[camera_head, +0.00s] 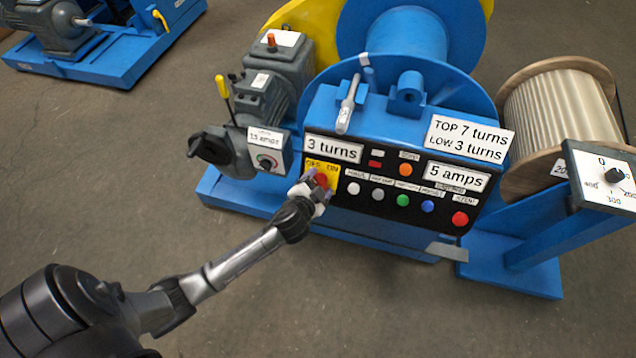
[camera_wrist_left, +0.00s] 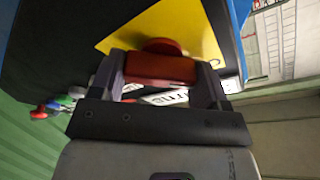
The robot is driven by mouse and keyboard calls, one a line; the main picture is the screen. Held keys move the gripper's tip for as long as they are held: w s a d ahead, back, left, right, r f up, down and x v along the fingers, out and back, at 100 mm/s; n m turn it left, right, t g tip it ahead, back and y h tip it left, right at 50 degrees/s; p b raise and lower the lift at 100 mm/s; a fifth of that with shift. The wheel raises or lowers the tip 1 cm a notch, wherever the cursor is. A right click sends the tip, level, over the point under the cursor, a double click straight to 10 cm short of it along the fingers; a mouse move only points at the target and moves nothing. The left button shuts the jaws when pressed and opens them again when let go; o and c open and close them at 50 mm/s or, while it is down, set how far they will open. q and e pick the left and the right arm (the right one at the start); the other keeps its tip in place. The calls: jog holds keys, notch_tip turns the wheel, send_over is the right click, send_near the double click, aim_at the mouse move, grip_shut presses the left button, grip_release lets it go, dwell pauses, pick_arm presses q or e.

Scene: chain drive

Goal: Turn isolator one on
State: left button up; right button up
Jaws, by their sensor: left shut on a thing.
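The isolator is a red rotary knob (camera_head: 321,180) on a yellow plate (camera_head: 331,170) at the left end of the black control panel (camera_head: 380,209). In the left wrist view the red knob (camera_wrist_left: 160,68) stands out from the yellow plate (camera_wrist_left: 190,30). My left gripper (camera_head: 316,186) is at the knob, with one finger on each side of it. In the left wrist view my left gripper (camera_wrist_left: 163,75) is shut on the knob's red bar. The gripper partly covers the knob in the head view, and the plate's lettering is too small to read. My right gripper is not in view.
The panel's several buttons, including a red one (camera_head: 460,218), lie right of the knob. A gearmotor with a yellow lever (camera_head: 222,88) and a small dial box (camera_head: 268,158) stand to the left. A wooden spool (camera_head: 560,110) is at the right. The floor in front is clear.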

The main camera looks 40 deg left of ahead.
pick_arm(q)
jog(key=shift+r+m+p, duration=0.15)
jog(key=shift+m+p, duration=0.15)
jog(key=shift+p, duration=0.35)
jog(key=m+g+h+p, duration=0.1)
jog(key=m+p, duration=0.5)
jog(key=p, duration=0.2)
jog(key=m+g+p, duration=0.1)
jog(key=m+p, duration=0.6)
jog(key=p, duration=0.2)
jog(key=shift+r+h, duration=0.1)
jog(key=shift+h, duration=0.3)
jog(key=m+g+p, duration=0.1)
jog(key=m+p, duration=0.2)
jog(key=shift+f+m+p, duration=0.25)
jog(key=shift+m+p, duration=0.2)
jog(key=shift+m, duration=0.15)
jog(key=shift+f, duration=0.1)
jog(key=o, duration=0.9)
jog(key=shift+o, duration=0.2)
